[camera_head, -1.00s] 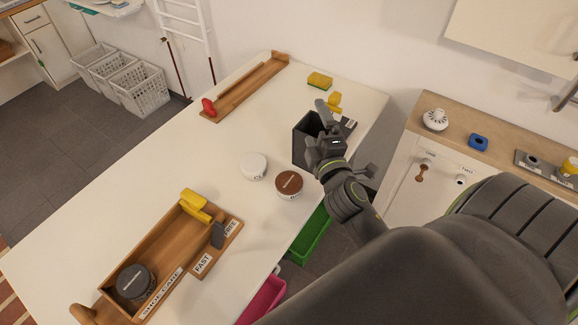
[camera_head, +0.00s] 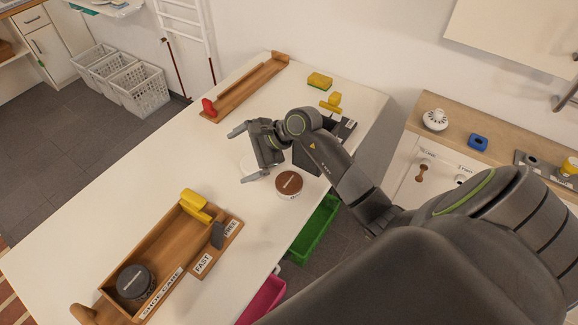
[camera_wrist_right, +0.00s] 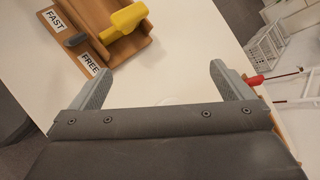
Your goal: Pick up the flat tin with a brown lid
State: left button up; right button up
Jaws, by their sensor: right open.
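The flat tin with a brown lid (camera_head: 289,184) lies on the white table near its right edge, in the head view. A flat tin with a white lid (camera_head: 247,166) is beside it to the left, mostly hidden by my right gripper. My right gripper (camera_head: 240,155) is open above the white-lidded tin, to the upper left of the brown-lidded tin, with nothing between its fingers. It also shows in the right wrist view (camera_wrist_right: 165,85), fingers apart over bare table. The brown-lidded tin is not in that view. My left gripper is not in view.
A wooden shoe-care tray (camera_head: 165,255) with a dark tin (camera_head: 135,282) and yellow brush (camera_head: 195,206) stands front left. A dark box (camera_head: 308,158) stands partly hidden behind my right arm. A long wooden rack (camera_head: 245,88) lies at the back. The table's left middle is clear.

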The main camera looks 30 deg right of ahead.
jog(key=d+f+n+g+h, duration=0.2)
jog(key=d+f+g+h, duration=0.1)
jog(key=d+h, duration=0.15)
jog(key=n+g+h, duration=0.1)
jog(key=g+h, duration=0.2)
send_near(290, 181)
notch_tip(290, 181, down, 6)
jog(key=b, duration=1.2)
jog(key=shift+s+a+f, duration=0.1)
jog(key=shift+s+f, duration=0.05)
jog(key=shift+w+f, duration=0.15)
jog(key=shift+f, duration=1.1)
jog(key=shift+w+f, duration=0.15)
jog(key=shift+f, duration=1.15)
jog(key=c, duration=1.1)
jog(key=shift+r, duration=0.15)
